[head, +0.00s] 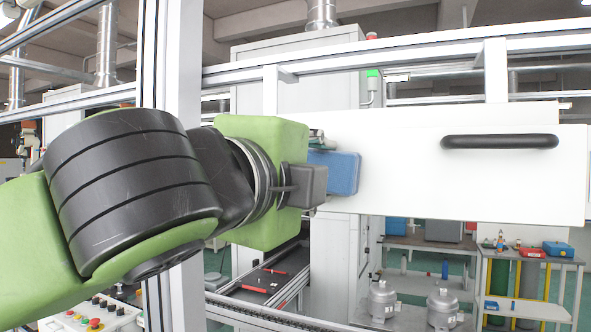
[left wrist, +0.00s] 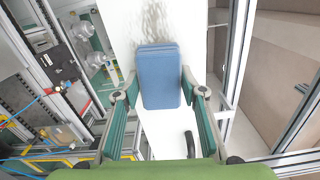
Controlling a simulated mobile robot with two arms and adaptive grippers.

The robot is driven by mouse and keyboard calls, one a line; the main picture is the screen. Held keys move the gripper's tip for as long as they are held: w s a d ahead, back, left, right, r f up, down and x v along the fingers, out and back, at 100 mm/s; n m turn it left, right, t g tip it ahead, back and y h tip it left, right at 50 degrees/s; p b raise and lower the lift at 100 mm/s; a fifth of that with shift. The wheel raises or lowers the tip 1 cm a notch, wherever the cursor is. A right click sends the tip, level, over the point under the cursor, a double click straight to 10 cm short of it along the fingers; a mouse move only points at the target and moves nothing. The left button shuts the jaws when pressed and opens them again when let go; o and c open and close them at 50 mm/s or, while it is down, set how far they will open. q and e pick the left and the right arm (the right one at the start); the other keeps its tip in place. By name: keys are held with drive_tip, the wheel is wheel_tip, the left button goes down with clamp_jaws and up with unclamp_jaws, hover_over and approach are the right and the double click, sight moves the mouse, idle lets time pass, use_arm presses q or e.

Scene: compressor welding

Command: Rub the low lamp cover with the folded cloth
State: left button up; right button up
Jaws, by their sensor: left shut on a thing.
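A broad white panel (head: 430,185) with a black bar handle (head: 500,141) fills the middle right of the head view; I take it as the low lamp cover. In the left wrist view the white cover (left wrist: 190,25) lies behind the cloth, with a grey speckled smudge (left wrist: 153,22) just above the cloth. My left gripper (left wrist: 160,92) is shut on the blue folded cloth (left wrist: 159,65), its fingers at the cloth's two sides. The cloth (head: 337,172) is in front of the cover's left part; I cannot tell whether it touches. My right gripper is not in view.
A vertical aluminium post (head: 177,70) stands close behind my left arm. A horizontal rail (head: 430,62) runs above the cover. Below are a conveyor (head: 262,281), grey compressors (head: 383,300) and a control panel with buttons (head: 95,315).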

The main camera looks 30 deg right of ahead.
use_arm(q)
drive_tip(key=shift+w+a+p, duration=0.3)
drive_tip(key=shift+w+a, duration=0.35)
drive_tip(key=shift+w, duration=0.25)
drive_tip(key=shift+w+a+p, duration=0.25)
drive_tip(key=shift+w+a, duration=0.35)
drive_tip(key=shift+w, duration=0.25)
drive_tip(key=w+a+p, duration=0.3)
drive_tip(key=w+a, duration=0.1)
drive_tip(key=w, duration=0.2)
drive_tip(key=shift+a, duration=0.35)
drive_tip(key=shift+s, duration=0.15)
drive_tip(key=shift+v, duration=2.9)
